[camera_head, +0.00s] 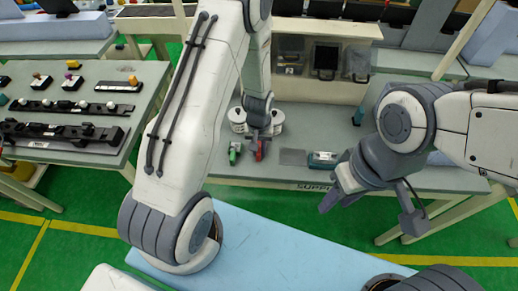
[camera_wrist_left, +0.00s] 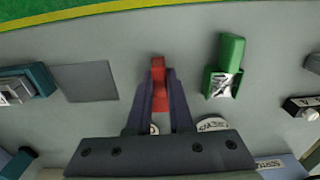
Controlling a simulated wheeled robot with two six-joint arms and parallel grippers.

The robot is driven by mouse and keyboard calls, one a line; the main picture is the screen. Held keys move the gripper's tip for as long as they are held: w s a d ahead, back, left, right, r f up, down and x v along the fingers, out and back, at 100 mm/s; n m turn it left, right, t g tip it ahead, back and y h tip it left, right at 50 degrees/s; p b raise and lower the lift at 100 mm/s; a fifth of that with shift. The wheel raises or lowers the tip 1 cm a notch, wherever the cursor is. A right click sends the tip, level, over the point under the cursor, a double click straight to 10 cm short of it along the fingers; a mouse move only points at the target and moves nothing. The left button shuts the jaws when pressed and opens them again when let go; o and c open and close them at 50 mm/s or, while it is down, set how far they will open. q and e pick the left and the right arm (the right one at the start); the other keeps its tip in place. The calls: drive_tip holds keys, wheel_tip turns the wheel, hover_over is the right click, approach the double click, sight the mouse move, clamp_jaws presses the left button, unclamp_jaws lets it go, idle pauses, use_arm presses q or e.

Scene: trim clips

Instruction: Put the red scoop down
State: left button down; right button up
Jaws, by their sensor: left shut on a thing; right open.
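The red scoop (camera_head: 259,151) is at the front edge area of the grey back table (camera_head: 215,168), and it also shows in the left wrist view (camera_wrist_left: 158,70). My left gripper (camera_head: 257,138) is shut on it, with the two dark fingers (camera_wrist_left: 160,98) on either side of the red part. Whether the scoop touches the table I cannot tell. A green scoop (camera_head: 235,152) lies just left of it in the head view and on the right in the wrist view (camera_wrist_left: 225,70). My right gripper (camera_head: 328,200) is open and empty, in front of the table at right.
A flat grey square (camera_head: 292,157) and a teal box (camera_head: 322,160) lie right of the red scoop. White round items (camera_head: 238,119) stand behind the gripper. A side table (camera_head: 90,100) at left holds black rails and small coloured parts.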

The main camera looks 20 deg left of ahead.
use_arm(q)
drive_tip(key=shift+f, duration=0.4)
drive_tip(key=shift+f, duration=0.1)
drive_tip(key=c, duration=0.8)
unclamp_jaws()
